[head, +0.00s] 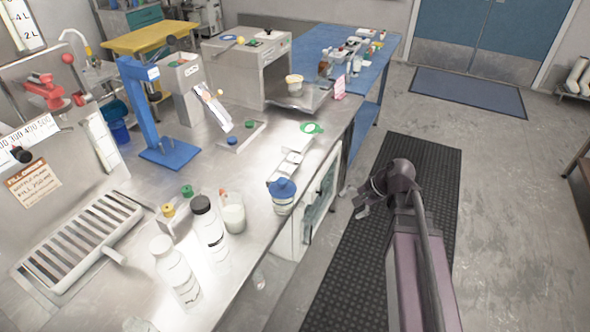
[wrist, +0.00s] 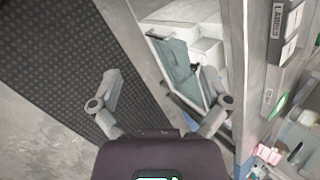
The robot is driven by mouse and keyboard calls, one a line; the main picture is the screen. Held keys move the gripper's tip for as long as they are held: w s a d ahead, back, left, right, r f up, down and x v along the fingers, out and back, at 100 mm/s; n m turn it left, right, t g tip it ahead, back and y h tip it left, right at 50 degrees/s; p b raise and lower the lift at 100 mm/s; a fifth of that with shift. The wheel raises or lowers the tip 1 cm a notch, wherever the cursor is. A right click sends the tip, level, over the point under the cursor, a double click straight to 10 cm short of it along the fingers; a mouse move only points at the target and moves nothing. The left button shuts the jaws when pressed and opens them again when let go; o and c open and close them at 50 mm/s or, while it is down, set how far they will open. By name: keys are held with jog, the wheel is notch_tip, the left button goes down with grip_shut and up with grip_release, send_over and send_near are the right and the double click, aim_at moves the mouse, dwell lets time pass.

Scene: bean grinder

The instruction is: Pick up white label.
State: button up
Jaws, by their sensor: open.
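A grey holder marked LABELS (wrist: 276,22) lies at the upper right of the wrist view, with white labels (wrist: 289,50) in its compartments. In the head view the white labels (head: 291,158) are small, in the holder near the front edge of the steel counter (head: 255,190). I cannot tell single labels apart there. My gripper (head: 364,199) is off the counter's edge, over the floor side, to the right of the labels. In the wrist view my gripper (wrist: 160,82) has its fingers wide apart with nothing between them.
A blue-lidded jar (head: 283,197) stands near the counter edge, close to the labels. A green ring (head: 312,128) lies behind them. An open-fronted cabinet (head: 318,200) is below the counter. Bottles (head: 208,229) and a beaker (head: 233,215) crowd the front. The floor mat (head: 345,280) is clear.

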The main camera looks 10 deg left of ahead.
jog(key=w+a+f+m+t+y+b, duration=0.2)
jog(key=w+a+m+y+b, duration=0.1)
jog(key=w+m+y+b, duration=0.3)
jog(key=m+t+y+b, duration=0.3)
jog(key=m+y+b, duration=0.1)
jog(key=m+b, duration=0.4)
send_near(305, 168)
jog(key=s+d+r, duration=0.1)
jog(key=d+r, duration=0.2)
jog(key=d, duration=0.1)
jog(key=shift+a+f, duration=0.15)
jog(key=shift+a, duration=0.1)
jog(key=shift+x, duration=4.3)
jog(key=shift+s, duration=0.1)
jog(key=shift+r+x, duration=0.15)
jog(key=shift+x, duration=1.15)
jog(key=shift+r+x, duration=0.15)
jog(key=shift+x, duration=1.15)
